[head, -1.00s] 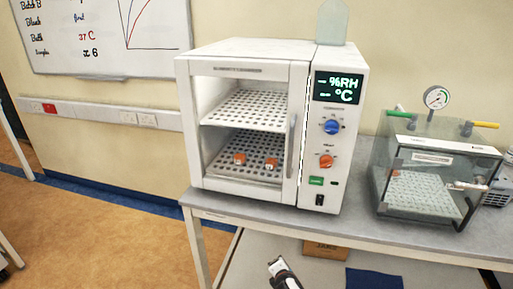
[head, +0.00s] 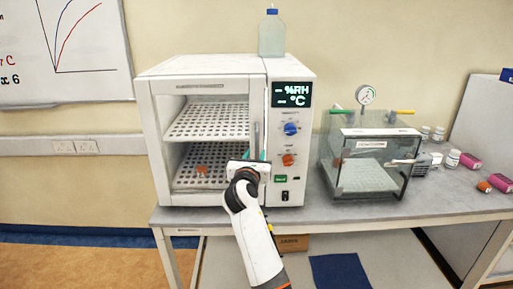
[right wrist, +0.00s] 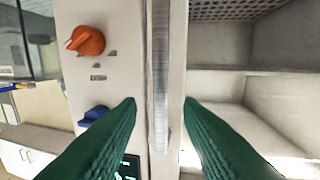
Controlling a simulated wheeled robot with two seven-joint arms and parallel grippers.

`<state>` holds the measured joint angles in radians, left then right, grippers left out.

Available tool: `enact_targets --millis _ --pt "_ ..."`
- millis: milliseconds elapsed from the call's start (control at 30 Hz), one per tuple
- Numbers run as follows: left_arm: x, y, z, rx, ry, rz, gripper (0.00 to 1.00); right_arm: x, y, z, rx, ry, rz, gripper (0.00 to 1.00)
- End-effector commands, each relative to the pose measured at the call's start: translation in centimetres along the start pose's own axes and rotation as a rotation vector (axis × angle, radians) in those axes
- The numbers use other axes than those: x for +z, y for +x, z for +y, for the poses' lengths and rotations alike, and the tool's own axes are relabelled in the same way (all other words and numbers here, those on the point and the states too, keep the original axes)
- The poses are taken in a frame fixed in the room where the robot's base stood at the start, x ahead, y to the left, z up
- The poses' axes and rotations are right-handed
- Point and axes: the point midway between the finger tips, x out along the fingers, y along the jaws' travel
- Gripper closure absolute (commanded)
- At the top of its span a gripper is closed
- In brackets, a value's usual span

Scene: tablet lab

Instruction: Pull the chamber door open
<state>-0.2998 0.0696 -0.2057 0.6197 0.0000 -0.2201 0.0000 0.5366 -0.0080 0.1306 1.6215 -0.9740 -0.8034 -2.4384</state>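The white chamber (head: 215,66) stands on the bench with its framed glass door (head: 158,140) shut. The door's upright bar handle (head: 256,138) is at its right edge, beside the control panel. In the right wrist view the handle (right wrist: 160,75) runs between my two green fingers. My right gripper (head: 249,159) is at the handle's lower part in the head view, hiding that end. In the wrist view the right gripper (right wrist: 160,103) is open, with gaps between the fingers and the bar. My left gripper is out of view.
The control panel has a blue knob (head: 291,128) and an orange knob (head: 288,160). A bottle (head: 271,34) stands on top of the chamber. A clear vacuum box (head: 363,170) stands to the right. Floor space is free at left.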

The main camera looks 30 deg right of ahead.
Motion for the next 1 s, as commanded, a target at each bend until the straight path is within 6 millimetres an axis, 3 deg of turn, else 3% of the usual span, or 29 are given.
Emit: enact_targets --millis 100,300,667,867,1000 --pt "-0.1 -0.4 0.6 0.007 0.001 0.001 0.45 -0.2 2.3 0.0 0.001 0.000 -0.001 0.67" --pt "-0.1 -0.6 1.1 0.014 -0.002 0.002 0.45 0.0 4.4 0.0 -0.001 0.000 -0.001 0.67" --pt "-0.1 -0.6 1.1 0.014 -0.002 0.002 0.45 0.1 4.9 0.0 -0.001 0.001 0.000 0.67" --pt "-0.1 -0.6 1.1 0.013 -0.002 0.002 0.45 0.1 4.8 0.0 -0.002 0.001 -0.001 0.98" --pt "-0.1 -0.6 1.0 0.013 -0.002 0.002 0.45 0.1 4.8 0.0 -0.002 0.001 -0.001 1.00"
